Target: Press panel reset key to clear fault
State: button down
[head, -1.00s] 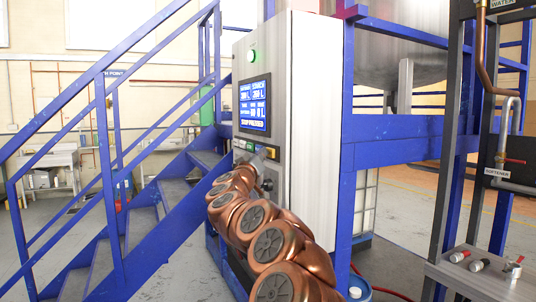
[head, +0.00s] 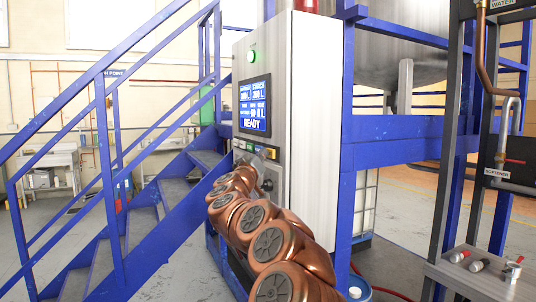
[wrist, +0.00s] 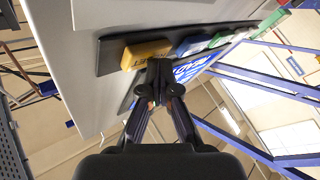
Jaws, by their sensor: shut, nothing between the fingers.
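The control panel cabinet (head: 312,130) stands beside the blue stairs, and its screen (head: 255,104) reads READY on the bottom line. Below the screen is a row of coloured keys (head: 245,145). In the wrist view the row shows a yellow key (wrist: 146,54), a blue key (wrist: 194,45) and green keys further right. My gripper (wrist: 160,67) is shut and empty, its fingertips at the key strip between the yellow and blue keys. The fingers hide that part of the strip, so contact cannot be told. I cannot read which key is reset.
A green round lamp (head: 251,56) is above the screen, and a black knob (head: 267,186) sits below the keys. Blue stair rails (head: 110,150) stand close on the left. A grey bench (head: 480,275) with small fittings is at the lower right.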

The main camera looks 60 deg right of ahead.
jog(key=shift+w+a+p, duration=0.35)
jog(key=shift+w+a, duration=0.05)
jog(key=shift+a, duration=0.2)
jog(key=shift+w+a+p, duration=0.7)
jog(key=shift+a, duration=0.35)
jog(key=shift+w+a+p, duration=0.65)
jog(key=shift+w+a, duration=0.05)
jog(key=shift+a, duration=0.35)
